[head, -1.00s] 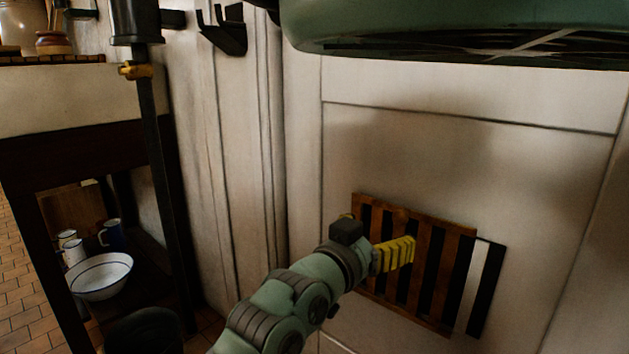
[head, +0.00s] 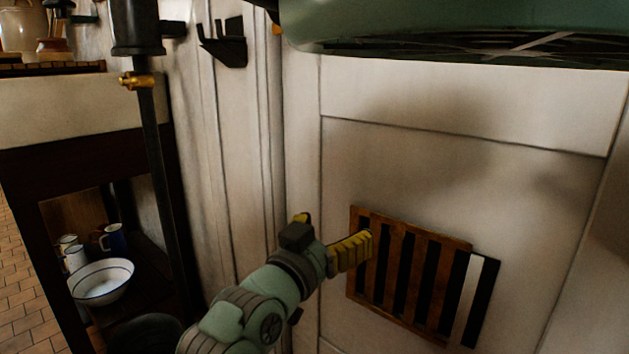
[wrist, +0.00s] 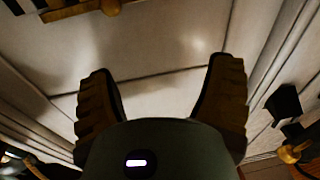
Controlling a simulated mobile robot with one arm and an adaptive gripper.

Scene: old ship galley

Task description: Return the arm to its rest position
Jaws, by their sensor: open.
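My gripper (head: 350,252) is in the lower middle of the head view, at the end of my green arm. Its yellow ribbed finger overlaps the left side of a slatted wooden vent cover (head: 372,268) on the pale panelled wall. I cannot tell whether it touches the cover. In the wrist view my gripper (wrist: 166,85) has its two ribbed fingers spread wide, with only pale wall panelling between them. It holds nothing.
A black wall bracket (head: 225,45) is above. A green body (head: 450,25) covers the top right.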

